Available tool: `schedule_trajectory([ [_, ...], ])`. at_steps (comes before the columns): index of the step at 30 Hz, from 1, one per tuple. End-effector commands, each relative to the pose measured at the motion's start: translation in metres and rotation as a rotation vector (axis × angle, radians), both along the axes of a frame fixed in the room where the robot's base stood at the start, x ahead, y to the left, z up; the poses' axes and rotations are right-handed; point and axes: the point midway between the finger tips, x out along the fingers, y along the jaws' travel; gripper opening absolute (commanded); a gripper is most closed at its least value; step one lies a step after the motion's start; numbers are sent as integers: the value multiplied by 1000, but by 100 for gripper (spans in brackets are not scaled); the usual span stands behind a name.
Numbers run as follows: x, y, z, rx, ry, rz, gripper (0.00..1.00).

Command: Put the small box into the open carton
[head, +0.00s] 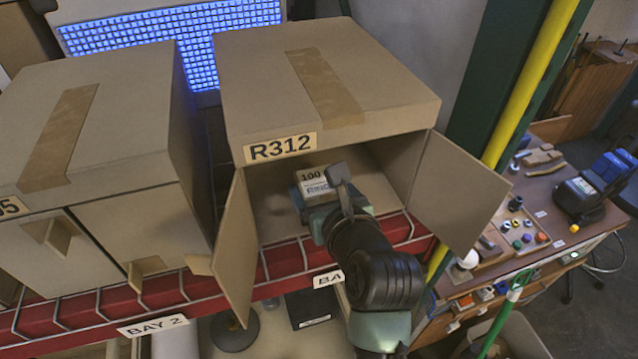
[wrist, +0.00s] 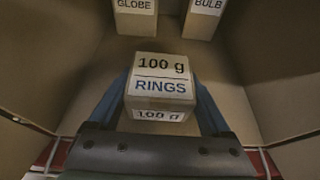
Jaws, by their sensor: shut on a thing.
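The small box (wrist: 160,82) is labelled "100 g RINGS" and sits between the two fingers of my gripper (wrist: 160,105) in the wrist view. In the head view the small box (head: 318,186) shows inside the mouth of the open carton (head: 290,146), which is labelled R312. My gripper (head: 318,205) is shut on the small box and reaches through the carton's front. Both front flaps of the carton stand open. Whether the small box touches the carton floor (wrist: 100,62) I cannot tell.
Boxes marked GLOBE (wrist: 135,18) and BULB (wrist: 204,18) stand at the carton's back. The left flap (head: 236,246) and right flap (head: 448,192) flank my arm. A closed carton (head: 125,130) stands to the left. A workbench (head: 540,205) with small parts is at right.

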Motion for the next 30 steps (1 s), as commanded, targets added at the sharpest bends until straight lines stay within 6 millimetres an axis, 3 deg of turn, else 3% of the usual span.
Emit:
schedule_trajectory([
  [5,0,0,-2,0,-1,0,14],
  [6,0,0,-3,0,0,0,84],
  [9,0,0,-2,0,-1,0,100],
  [20,-4,-2,2,1,-2,-1,100],
  [30,-57,-19,23,1,-3,-3,100],
])
